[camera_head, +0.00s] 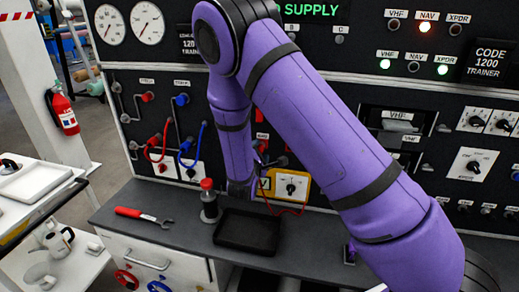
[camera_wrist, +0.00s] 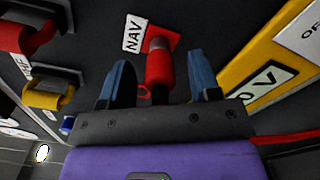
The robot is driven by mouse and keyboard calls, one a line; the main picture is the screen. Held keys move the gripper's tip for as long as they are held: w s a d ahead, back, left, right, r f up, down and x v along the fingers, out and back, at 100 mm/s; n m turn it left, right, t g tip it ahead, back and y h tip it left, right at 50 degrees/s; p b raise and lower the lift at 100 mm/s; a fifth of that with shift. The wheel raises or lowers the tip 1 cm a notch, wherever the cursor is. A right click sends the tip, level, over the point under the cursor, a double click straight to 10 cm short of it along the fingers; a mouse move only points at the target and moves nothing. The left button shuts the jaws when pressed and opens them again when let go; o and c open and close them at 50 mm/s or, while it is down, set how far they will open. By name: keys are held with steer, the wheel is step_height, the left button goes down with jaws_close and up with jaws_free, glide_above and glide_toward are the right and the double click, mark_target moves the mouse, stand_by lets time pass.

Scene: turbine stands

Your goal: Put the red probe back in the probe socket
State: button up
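The red probe (camera_wrist: 158,68) shows in the wrist view as a red cylinder with a dark lower part, standing at a red square beside a NAV label (camera_wrist: 134,35). My gripper (camera_wrist: 159,60) has its two blue fingers spread on either side of it, with a visible gap on both sides. In the head view my arm hides the gripper's fingers and the probe. A yellow-framed meter panel (camera_head: 267,184) with a knob sits just right of my wrist, and a red lead (camera_head: 284,211) hangs below it. I cannot make out which opening is the probe socket.
Red and blue cabled connectors (camera_head: 186,148) are on the panel to the left. In the wrist view a yellow connector (camera_wrist: 45,95) is at left.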

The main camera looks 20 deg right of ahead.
jaws_close()
steer(key=shift+s+a, duration=0.4)
steer(key=shift+s, duration=0.15)
stand_by(0.4)
steer(key=v, duration=0.2)
steer(key=shift+s+a, duration=0.25)
steer(key=shift+s, duration=0.05)
steer(key=shift+d+f, duration=0.1)
stand_by(0.4)
